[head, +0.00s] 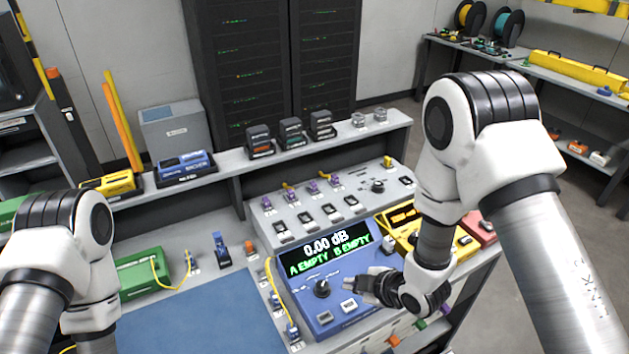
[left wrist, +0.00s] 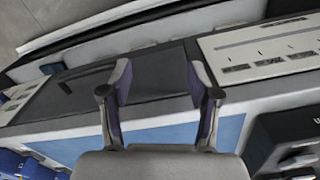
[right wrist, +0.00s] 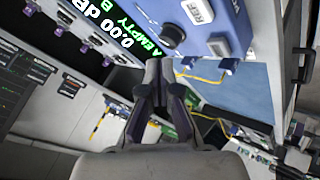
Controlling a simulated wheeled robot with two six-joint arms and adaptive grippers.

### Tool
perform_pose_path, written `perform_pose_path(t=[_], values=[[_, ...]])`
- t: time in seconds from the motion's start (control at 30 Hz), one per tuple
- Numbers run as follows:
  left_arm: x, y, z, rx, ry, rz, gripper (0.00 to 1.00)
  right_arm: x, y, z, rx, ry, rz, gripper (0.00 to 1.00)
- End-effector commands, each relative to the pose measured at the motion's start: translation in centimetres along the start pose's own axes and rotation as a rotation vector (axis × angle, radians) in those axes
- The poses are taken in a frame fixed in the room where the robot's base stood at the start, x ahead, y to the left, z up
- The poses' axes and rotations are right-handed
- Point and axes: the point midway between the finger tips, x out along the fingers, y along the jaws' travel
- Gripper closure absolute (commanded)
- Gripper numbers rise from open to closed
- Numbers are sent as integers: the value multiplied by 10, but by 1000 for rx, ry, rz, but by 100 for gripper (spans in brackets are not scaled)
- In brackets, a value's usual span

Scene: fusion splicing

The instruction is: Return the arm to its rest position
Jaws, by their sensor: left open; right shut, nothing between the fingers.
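My right arm comes in from the right in the head view. My right gripper (head: 365,287) is in front of the blue meter's lower right face, its fingers pointing left. In the right wrist view the right fingers (right wrist: 160,75) are together with nothing between them. The blue meter (head: 325,265) reads 0.00 dB, A EMPTY and B EMPTY; its face also shows in the right wrist view (right wrist: 190,15). My left arm shows at the left edge of the head view, its gripper out of that frame. In the left wrist view my left gripper (left wrist: 160,85) is open and empty.
A blue mat (head: 195,325) lies on the bench, with a green box (head: 140,272) behind it. A yellow device (head: 400,222) and a red box (head: 480,228) stand beside my right arm. A grey shelf (head: 350,140) carries several small devices. The mat's visible surface is clear.

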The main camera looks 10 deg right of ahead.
Motion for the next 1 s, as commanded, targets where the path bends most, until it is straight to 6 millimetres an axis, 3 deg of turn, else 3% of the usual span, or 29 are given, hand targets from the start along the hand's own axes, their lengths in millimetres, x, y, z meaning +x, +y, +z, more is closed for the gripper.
perform_pose_path(t=[0.07,0.17,0.27,0.3,0.43,0.53,0.6,0.7,1.0], values=[[2,0,0,0,0,0,38,2,-5,3,3,-3,-7,100],[9,0,0,0,0,0,38,14,-33,22,32,-23,-51,100],[20,0,0,0,0,0,38,21,-90,61,120,-94,-136,100],[24,0,0,0,0,0,38,18,-118,81,192,-151,-173,100],[35,0,0,0,0,0,38,-12,-210,146,583,-432,-263,100],[36,0,0,0,0,0,38,-54,-257,176,956,-694,-228,100],[34,0,0,0,0,0,38,-72,-264,183,1151,-807,-154,100],[34,0,0,0,0,0,38,-76,-266,186,1281,-857,-98,100],[34,0,0,0,0,0,38,-76,-266,185,1298,-861,-91,100]])
